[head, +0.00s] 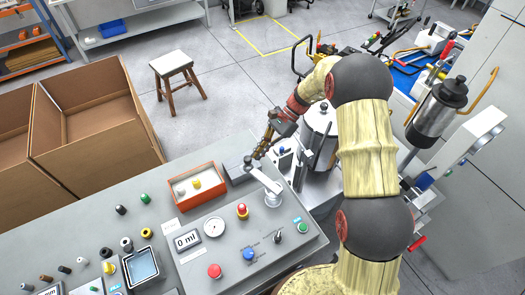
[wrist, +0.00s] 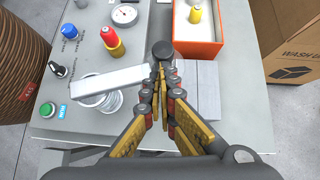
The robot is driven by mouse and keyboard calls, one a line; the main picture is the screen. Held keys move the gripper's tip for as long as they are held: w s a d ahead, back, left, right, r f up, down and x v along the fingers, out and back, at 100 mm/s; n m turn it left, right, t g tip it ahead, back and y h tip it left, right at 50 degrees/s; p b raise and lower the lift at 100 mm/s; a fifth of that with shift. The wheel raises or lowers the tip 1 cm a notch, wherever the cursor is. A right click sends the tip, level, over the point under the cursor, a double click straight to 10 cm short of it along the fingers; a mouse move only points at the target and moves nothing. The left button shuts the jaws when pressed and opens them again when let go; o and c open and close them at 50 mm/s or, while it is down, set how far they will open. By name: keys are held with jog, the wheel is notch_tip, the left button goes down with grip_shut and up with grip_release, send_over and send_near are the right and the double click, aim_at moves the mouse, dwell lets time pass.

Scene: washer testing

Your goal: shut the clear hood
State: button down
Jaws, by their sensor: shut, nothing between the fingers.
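My gripper (head: 257,155) is shut and empty, low over the right part of the grey bench. In the wrist view its fingertips (wrist: 160,78) are at the black knob (wrist: 163,50) of a pale lever (wrist: 112,82); I cannot tell whether they touch it. The lever also shows in the head view (head: 263,180), on a round base. I cannot make out a clear hood for certain. A shiny upright cylinder (head: 319,121) stands right of my gripper, partly hidden by my arm. A small dark-framed box with a pale blue top (head: 142,265) sits at the bench's left.
A panel with a red button (head: 214,271), gauge (head: 213,227) and knobs is in front. Cardboard boxes (head: 105,125) stand behind left. A metal canister (head: 436,112) is at right.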

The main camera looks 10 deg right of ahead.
jog(key=s+a+n+g+h+p, duration=0.1)
jog(key=a+n, duration=0.1)
jog(key=s+a+n+g+h+p, duration=0.1)
jog(key=n, duration=0.1)
jog(key=s+a+n+g+h+p, duration=0.1)
jog(key=a+n, duration=0.1)
jog(key=shift+s+a+r+g+p, duration=0.1)
jog(key=shift+s+a+g+p, duration=0.2)
jog(key=shift+a+p, duration=0.05)
jog(key=s+a+n+g+h+p, duration=0.1)
jog(key=s+a+n+h+p, duration=0.1)
jog(key=s+n+h, duration=0.4)
jog(key=shift+s+a+n+p, duration=0.4)
jog(key=shift+s+a+n, duration=0.05)
jog(key=shift+s+n, duration=0.6)
jog(key=shift+w, duration=0.1)
notch_tip(320, 180, up, 8)
send_over(245, 168)
jog(key=a, duration=0.4)
jog(key=shift+a+r, duration=0.1)
jog(key=shift+r, duration=0.05)
jog(key=shift+h, duration=0.3)
